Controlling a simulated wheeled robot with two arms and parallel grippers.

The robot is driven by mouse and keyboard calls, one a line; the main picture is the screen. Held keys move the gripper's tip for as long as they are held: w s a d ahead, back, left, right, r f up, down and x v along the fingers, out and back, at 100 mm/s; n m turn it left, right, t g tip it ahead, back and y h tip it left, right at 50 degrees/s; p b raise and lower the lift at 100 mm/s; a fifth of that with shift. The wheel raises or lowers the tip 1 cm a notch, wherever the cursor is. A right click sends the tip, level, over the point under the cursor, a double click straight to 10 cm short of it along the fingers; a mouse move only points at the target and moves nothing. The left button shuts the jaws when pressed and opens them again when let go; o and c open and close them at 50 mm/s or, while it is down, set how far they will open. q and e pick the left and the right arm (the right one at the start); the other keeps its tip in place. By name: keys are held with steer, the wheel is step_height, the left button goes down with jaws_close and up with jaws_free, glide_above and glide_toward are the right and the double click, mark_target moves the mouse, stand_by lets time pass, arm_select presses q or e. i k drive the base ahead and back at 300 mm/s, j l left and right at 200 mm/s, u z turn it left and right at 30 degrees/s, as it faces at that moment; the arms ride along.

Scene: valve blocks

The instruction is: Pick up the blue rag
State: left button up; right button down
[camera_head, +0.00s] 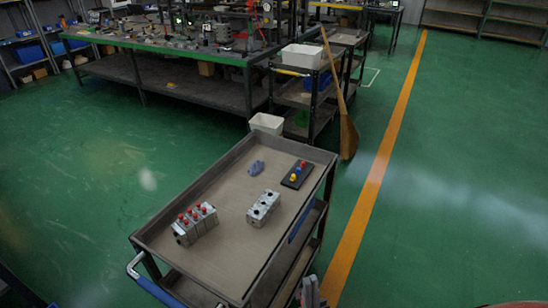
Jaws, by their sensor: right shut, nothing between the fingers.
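A small crumpled blue-grey piece (257,168), which looks like the blue rag, lies on the cart's top tray (228,170) toward the back. My right gripper (310,292) shows only in part at the bottom edge, right of the cart's near end. It is shut and empty, well apart from the rag. My left gripper is not in view.
On the tray are a valve block with red caps (195,223), a valve block with black ports (263,208) and a dark plate with coloured knobs (297,174). A white bin (267,123) and a broom (348,132) stand behind. Green floor is open at right.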

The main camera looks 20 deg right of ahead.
mark_target(255, 169)
steer(key=z, duration=0.4)
steer(key=k, duration=0.6)
steer(key=k+j+u, duration=0.15)
steer(key=k, duration=0.45)
steer(key=u, duration=0.5)
steer(key=l+u, duration=0.15)
steer(key=u, duration=0.85)
steer(key=l+u, duration=0.15)
steer(key=u, duration=0.35)
steer(key=l, duration=0.85)
steer(key=k+l, duration=0.15)
steer(key=l, duration=1.6)
steer(key=k+l+u, duration=0.1)
steer(key=l, duration=0.75)
